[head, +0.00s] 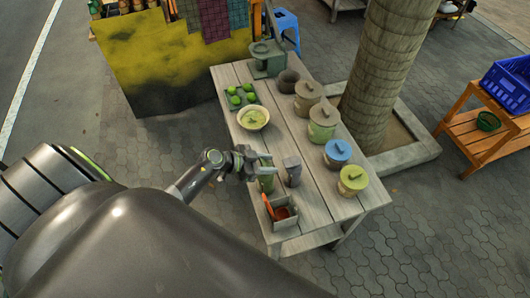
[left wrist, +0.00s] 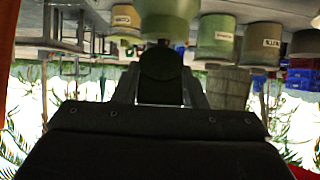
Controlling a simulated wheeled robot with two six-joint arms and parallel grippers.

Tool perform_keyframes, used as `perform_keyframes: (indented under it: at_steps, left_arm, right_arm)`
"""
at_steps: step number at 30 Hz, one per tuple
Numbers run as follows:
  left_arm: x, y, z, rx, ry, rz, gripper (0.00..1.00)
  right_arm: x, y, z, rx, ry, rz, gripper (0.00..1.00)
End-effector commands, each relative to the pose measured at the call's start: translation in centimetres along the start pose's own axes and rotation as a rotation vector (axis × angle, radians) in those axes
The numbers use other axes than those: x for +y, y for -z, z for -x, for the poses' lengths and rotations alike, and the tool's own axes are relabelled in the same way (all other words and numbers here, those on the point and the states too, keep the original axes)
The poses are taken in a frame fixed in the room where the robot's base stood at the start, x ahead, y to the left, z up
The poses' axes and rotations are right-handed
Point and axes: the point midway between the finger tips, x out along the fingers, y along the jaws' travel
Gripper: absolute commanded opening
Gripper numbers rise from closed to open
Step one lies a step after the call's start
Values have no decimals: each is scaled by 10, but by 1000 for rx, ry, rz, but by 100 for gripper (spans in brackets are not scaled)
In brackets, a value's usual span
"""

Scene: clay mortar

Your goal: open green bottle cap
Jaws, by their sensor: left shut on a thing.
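The green bottle (head: 266,184) stands on the wooden table, left of a grey box-shaped item. My left gripper (head: 252,164) is at the bottle's top, reaching in from the left. In the left wrist view, which looks upside down, the green bottle body (left wrist: 169,20) shows at the top. A dark round cap (left wrist: 161,64) sits at its end between the fingers of my left gripper (left wrist: 160,90), which is shut on it. In the head view the gripper hides most of the cap. My right gripper is not in view.
The grey item (head: 292,171) stands close right of the bottle. A small box (head: 283,216) with orange things is nearer the table's front. A bowl (head: 253,117), green fruits (head: 238,96) and several lidded jars (head: 338,152) stand on the table (head: 315,208). A thick trunk (head: 385,75) rises behind.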

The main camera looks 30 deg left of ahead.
Motion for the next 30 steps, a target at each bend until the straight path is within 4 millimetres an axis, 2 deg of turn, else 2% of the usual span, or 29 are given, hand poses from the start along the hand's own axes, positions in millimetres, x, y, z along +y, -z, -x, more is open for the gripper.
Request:
perform_keyframes:
  at_steps: [19,30]
  left_arm:
    - [0,15,-16,-461,0,-2,15]
    - [1,16,-26,-737,-2,2,15]
  right_arm:
    - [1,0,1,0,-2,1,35]
    - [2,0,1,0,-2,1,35]
